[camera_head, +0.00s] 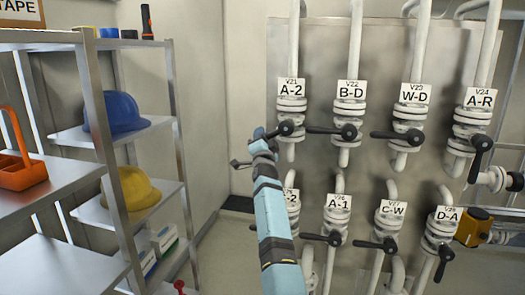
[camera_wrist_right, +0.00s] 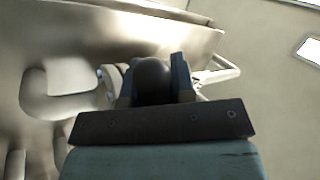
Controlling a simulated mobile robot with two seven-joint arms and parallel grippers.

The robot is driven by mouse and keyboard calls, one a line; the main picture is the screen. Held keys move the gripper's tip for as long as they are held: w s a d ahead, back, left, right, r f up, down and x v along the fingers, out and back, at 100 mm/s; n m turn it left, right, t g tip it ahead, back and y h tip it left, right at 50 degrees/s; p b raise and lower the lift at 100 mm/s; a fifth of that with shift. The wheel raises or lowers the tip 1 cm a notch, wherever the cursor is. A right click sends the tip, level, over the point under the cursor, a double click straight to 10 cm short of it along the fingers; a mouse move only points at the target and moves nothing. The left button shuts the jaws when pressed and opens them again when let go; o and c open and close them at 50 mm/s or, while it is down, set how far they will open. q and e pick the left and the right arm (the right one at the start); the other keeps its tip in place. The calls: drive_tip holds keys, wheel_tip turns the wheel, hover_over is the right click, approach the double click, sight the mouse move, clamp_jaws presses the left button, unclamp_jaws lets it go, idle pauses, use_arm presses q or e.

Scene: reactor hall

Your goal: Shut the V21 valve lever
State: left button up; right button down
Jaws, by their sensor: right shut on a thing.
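The V21 valve (camera_head: 290,105), labelled A-2, is at the upper left of the pipe panel. Its black lever (camera_head: 286,128) points left from the hub, roughly level, across the vertical pipe. My right gripper (camera_head: 265,137) is shut on the lever's outer end, which the fingers partly hide. In the right wrist view the dark rounded lever end (camera_wrist_right: 153,80) sits between the two blue fingers of my right gripper (camera_wrist_right: 154,84). My left gripper is not in view.
Neighbouring valves V22 (camera_head: 347,112), V23 (camera_head: 408,117) and V24 (camera_head: 474,122) stand to the right, with a second valve row below. Metal shelves at left hold a blue helmet (camera_head: 118,112), a yellow helmet (camera_head: 133,188) and an orange tool caddy (camera_head: 22,170).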

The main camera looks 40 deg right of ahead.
drive_tip(key=shift+w+a+r+m+g+h+b, duration=0.1)
drive_tip(key=shift+r+m+g+h+b, duration=0.2)
drive_tip(key=shift+r+m+g+h, duration=1.15)
drive_tip(key=shift+w+a+r+m+h+b, duration=0.1)
drive_tip(key=shift+r+m+h+b, duration=0.5)
drive_tip(key=shift+m, duration=1.7)
drive_tip(key=shift+w+a+r+m+g+h+b, duration=0.1)
drive_tip(key=shift+r+m+g+h, duration=0.6)
drive_tip(key=shift+m+h, duration=0.9)
drive_tip(key=shift+d+m+y, duration=0.1)
drive_tip(key=shift+m+y, duration=0.15)
drive_tip(key=shift+m, duration=0.1)
drive_tip(key=c, duration=1)
unclamp_jaws()
drive_tip(key=shift+f, duration=0.1)
drive_tip(key=shift+o, duration=0.2)
drive_tip(key=shift+f, duration=0.2)
